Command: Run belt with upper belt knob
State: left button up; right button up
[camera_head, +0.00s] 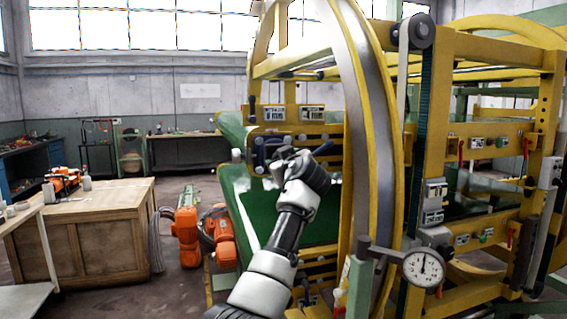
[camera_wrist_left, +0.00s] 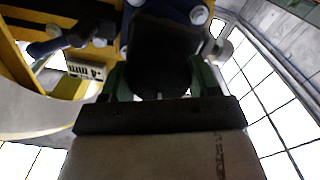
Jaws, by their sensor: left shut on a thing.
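The machine's dark control panel (camera_head: 257,154) is fixed to the yellow frame above the green belt (camera_head: 250,205) in the head view. My left gripper (camera_head: 284,158) reaches up to this panel; its fingertips are largely hidden there by my wrist. In the left wrist view, my left gripper (camera_wrist_left: 160,85) has its greenish fingers on both sides of a dark rounded knob (camera_wrist_left: 165,50) and is shut on it. The frames do not show the knob's label or turn position. My right gripper is not in view.
A large yellow ring (camera_head: 396,130) stands close to the right of my left arm. A dial gauge (camera_head: 423,267) sticks out at the lower right. A wooden crate (camera_head: 100,240) and orange machines (camera_head: 187,235) stand to the left, with open floor between.

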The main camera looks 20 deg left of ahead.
pick_arm(q)
jog(key=shift+f, duration=0.15)
jog(key=o, duration=0.9)
jog(key=shift+o, duration=0.2)
jog(key=shift+d, duration=0.1)
jog(key=b+v, duration=0.3)
jog(key=v, duration=0.7)
jog(key=shift+s+d+b, duration=0.25)
jog(key=shift+s+b, duration=0.05)
jog(key=shift+b, duration=0.1)
